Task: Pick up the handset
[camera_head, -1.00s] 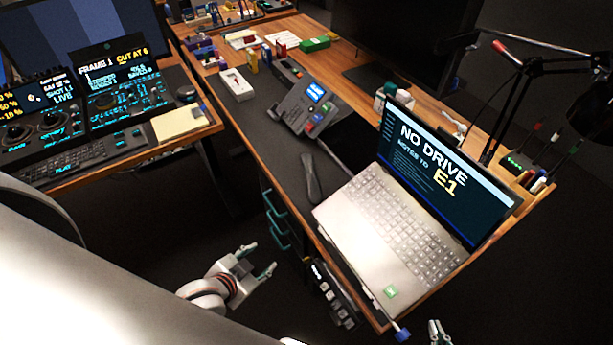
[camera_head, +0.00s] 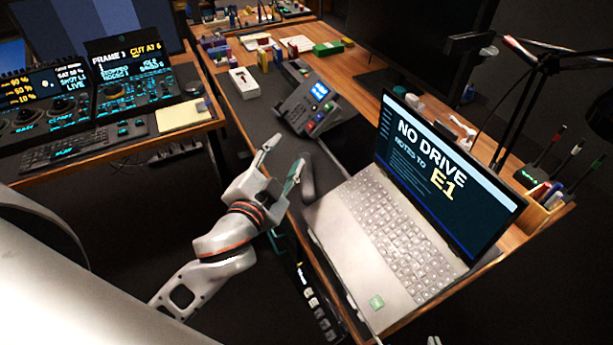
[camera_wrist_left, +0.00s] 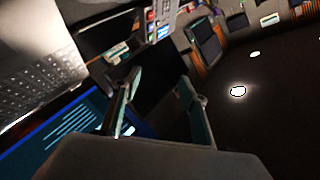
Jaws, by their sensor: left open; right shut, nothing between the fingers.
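The dark, elongated handset (camera_head: 307,180) lies on the black desk mat, between the desk's front edge and the laptop. In the head view my left gripper's finger covers part of it. My left gripper (camera_head: 285,154) is open and empty, over the desk's front edge with its fingers close to the handset; I cannot tell whether they touch. The desk phone (camera_head: 308,105) with a lit blue screen stands beyond it. In the left wrist view the open fingers (camera_wrist_left: 160,76) show, but I cannot make out the handset there. Only a tip of my right gripper (camera_head: 433,341) shows at the bottom edge.
The open laptop (camera_head: 385,235) stands close to the right of the handset. A white box (camera_head: 244,83) and small coloured items lie farther back. A second desk with a control panel and yellow notes (camera_head: 183,115) is at left, across a gap.

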